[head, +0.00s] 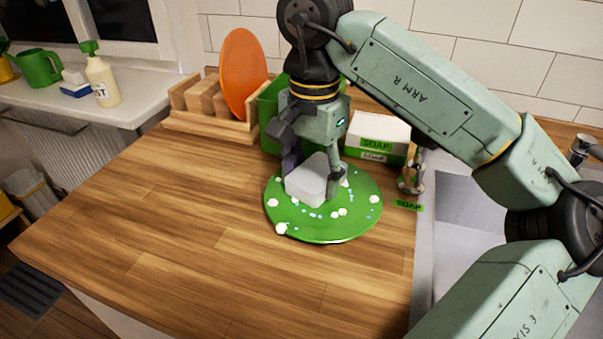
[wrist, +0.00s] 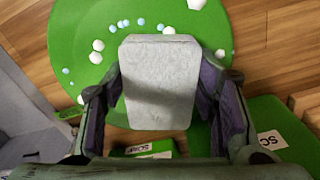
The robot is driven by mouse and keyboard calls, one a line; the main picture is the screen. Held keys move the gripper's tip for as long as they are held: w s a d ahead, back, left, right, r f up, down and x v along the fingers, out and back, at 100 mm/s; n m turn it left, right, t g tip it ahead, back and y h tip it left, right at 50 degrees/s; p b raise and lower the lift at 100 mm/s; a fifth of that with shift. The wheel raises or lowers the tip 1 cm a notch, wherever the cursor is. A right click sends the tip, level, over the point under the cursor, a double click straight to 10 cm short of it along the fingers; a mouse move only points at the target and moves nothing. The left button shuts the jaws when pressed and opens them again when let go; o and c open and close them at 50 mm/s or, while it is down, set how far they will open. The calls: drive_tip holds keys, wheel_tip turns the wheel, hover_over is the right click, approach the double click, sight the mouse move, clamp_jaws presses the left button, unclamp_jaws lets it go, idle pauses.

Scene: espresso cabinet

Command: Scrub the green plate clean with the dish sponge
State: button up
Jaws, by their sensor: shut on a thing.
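The green plate (head: 325,232) lies flat on the wooden counter, dotted with white foam blobs and small light-blue spots. My gripper (head: 314,180) points down over the plate and is shut on the dish sponge (head: 306,183), a pale grey-white block. The sponge is on or just above the plate's left-back part; I cannot tell if it touches. In the wrist view the sponge (wrist: 160,80) sits between both fingers and covers part of the plate (wrist: 75,65). Foam blobs show around it, mostly toward the top and left.
An orange plate (head: 242,75) stands in a wooden rack (head: 213,125) behind. A green container (head: 270,118) and a soap box (head: 376,137) stand close behind my gripper. A small soap bottle (head: 411,177) and the sink (head: 470,220) are at right. The counter's front left is clear.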

sight(346, 167)
drive_tip(key=shift+w+d+p, duration=0.15)
drive_tip(key=shift+w+d, duration=0.15)
drive_tip(key=shift+d, duration=0.65)
drive_tip(key=shift+w+d+p, duration=0.1)
drive_tip(key=shift+w+d, duration=0.2)
drive_tip(key=shift+d, duration=0.65)
drive_tip(key=shift+w+d+p, duration=0.15)
drive_tip(key=shift+w+d, duration=0.15)
drive_tip(key=shift+d, duration=0.65)
drive_tip(key=shift+r+p, duration=2.4)
drive_tip(key=shift+r, duration=0.55)
drive_tip(key=shift+r, duration=0.1)
wheel_tip(346, 167, up, 3)
drive_tip(key=p, duration=0.2)
drive_tip(key=shift+p, duration=0.3)
